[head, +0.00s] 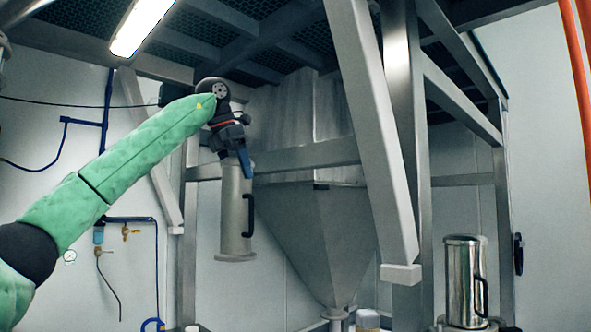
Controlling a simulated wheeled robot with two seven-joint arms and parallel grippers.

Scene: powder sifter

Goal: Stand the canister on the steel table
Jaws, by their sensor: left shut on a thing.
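A grey metal canister (235,225) with a black side handle and a flared base hangs upright below my left gripper (244,163). The gripper is shut on it at its top, and the canister is held in the air in front of the steel hopper. The exact grip point is small and partly hidden by the gripper. My right gripper is out of view. No steel table top can be made out clearly in this upward-looking view.
A shiny steel canister (464,279) with a black handle stands at the lower right; its support is mostly cut off. The hopper (318,225) and its frame post (405,130) fill the middle. A slanted beam (372,130) runs down beside the post.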

